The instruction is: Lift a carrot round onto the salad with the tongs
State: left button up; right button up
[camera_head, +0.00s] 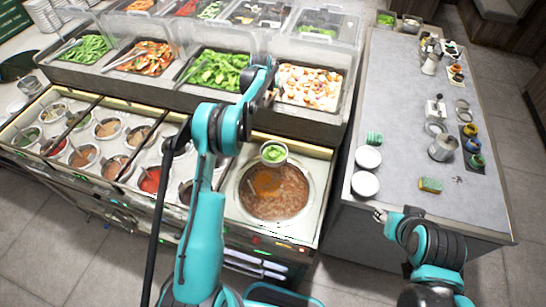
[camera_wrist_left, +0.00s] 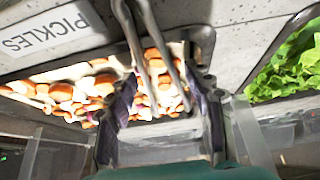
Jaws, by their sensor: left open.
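The tongs (camera_wrist_left: 150,45) show in the left wrist view as two metal arms reaching over a tray of orange and white pieces. The carrot rounds (camera_wrist_left: 75,92) lie mixed in that tray, which also shows in the head view (camera_head: 312,86). My left gripper (camera_wrist_left: 164,98) is open, its dark fingers on either side of the tongs' lower part; I cannot tell whether they touch. In the head view my left gripper (camera_head: 270,84) is at the tray's left edge. A small bowl of green salad (camera_head: 273,153) sits over the soup pot. My right gripper (camera_head: 380,214) is beside the grey counter, its jaw state unclear.
A "PICKLES" label (camera_wrist_left: 45,32) is by the tray. A tray of greens (camera_head: 217,69) adjoins it. Clear guards (camera_head: 325,24) stand behind the trays. Several sauce wells (camera_head: 108,130) lie at front left. The soup pot (camera_head: 247,207) is below. White bowls (camera_head: 365,183) stand on the right counter.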

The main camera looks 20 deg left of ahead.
pick_arm(q)
jog(key=c, duration=0.7)
jog(key=shift+r, duration=0.15)
notch_tip(320, 180, up, 12)
jog(key=p, duration=0.6)
